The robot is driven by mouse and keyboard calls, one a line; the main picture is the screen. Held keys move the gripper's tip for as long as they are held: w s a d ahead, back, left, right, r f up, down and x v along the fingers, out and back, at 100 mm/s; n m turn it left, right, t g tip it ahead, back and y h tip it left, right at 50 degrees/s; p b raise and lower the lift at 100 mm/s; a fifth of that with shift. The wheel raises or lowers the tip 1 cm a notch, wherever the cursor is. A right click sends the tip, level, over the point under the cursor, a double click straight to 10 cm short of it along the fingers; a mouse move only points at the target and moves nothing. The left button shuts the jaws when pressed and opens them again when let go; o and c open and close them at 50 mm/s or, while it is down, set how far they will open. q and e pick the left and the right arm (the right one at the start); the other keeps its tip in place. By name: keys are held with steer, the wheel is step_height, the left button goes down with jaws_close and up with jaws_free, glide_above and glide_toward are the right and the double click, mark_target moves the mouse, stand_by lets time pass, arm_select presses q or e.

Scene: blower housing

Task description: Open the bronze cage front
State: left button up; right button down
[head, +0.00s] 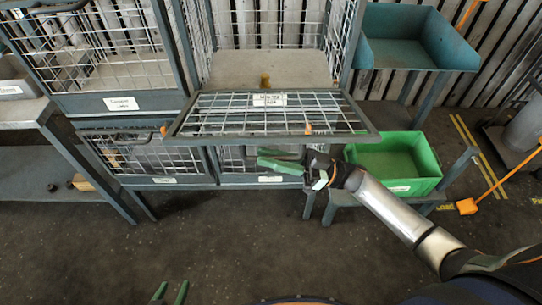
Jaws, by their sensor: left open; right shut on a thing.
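A mesh cage front (215,113) in the middle is swung down and out from its cage, lying close to flat. Its cage is open above it, and the white label on it is too small to read surely. My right gripper (281,160), with green fingers, is at the near edge of this front, just below it. It is shut on what looks like the front's handle, which is mostly hidden. My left gripper (171,292) shows only its two green fingertips at the bottom edge; they are apart, with nothing seen between them.
A shut mesh cage (122,104) stands at upper left, with lower cages (165,180) beneath. A green bin (405,160) on a low stand and a teal tray (415,50) are at right. A grey table (22,113) is at left. The near floor is clear.

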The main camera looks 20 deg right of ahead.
steer(key=c, duration=0.8)
jaws_free()
steer(key=shift+r, duration=0.1)
steer(key=shift+c, duration=0.2)
steer(key=b+v, duration=0.3)
steer(key=v, duration=0.9)
steer(key=shift+d+b, duration=0.3)
steer(key=shift+b, duration=0.05)
steer(key=shift+d+f, duration=0.1)
steer(key=shift+f, duration=0.1)
